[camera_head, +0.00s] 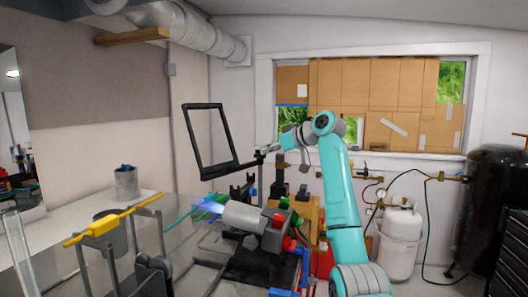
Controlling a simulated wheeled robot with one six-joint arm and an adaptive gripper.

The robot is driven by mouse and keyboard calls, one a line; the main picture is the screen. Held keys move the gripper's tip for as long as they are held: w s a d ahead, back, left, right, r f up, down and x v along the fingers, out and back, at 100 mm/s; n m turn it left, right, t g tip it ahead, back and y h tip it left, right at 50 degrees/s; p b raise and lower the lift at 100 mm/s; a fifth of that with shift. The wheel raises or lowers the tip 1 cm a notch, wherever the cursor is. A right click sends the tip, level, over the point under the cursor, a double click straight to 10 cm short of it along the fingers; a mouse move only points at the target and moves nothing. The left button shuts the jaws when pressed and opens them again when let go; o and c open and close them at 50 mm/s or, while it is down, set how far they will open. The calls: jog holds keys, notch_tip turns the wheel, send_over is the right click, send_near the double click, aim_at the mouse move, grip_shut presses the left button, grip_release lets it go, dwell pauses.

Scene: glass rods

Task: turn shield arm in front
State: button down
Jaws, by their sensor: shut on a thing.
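The shield (209,139) is a clear pane in a black frame, tilted a little, standing above the bench at centre left. Its dark arm (246,163) runs from the frame's lower right corner to an upright post (259,180). My gripper (266,150) is at the right end of this arm, near the top of the post, and is shut on the shield arm. The fingertips are small and partly hidden. The torch (245,217) lies below, pointing left, with a blue flame (208,207) at its nozzle. The shield is above and behind the flame in the picture.
A white gas tank (401,240) and a black tank (490,205) stand at right. Open air surrounds the shield.

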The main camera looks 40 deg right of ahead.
jog(key=shift+w+d+n+g+y, duration=0.1)
jog(key=shift+d+n+g+y, duration=0.2)
jog(key=shift+n+y, duration=0.45)
jog(key=shift+w+d+n+g+y, duration=0.1)
jog(key=shift+n+g+y, duration=0.25)
jog(key=shift+n+y, duration=0.35)
jog(key=shift+w+d+n+g+y, duration=0.15)
jog(key=shift+n+g+y, duration=0.2)
jog(key=shift+n+y, duration=0.35)
jog(key=c, duration=1.2)
grip_release()
jog(key=shift+f+y, duration=0.1)
jog(key=shift+y, duration=0.15)
jog(key=shift+d, duration=0.1)
jog(key=v, duration=1.2)
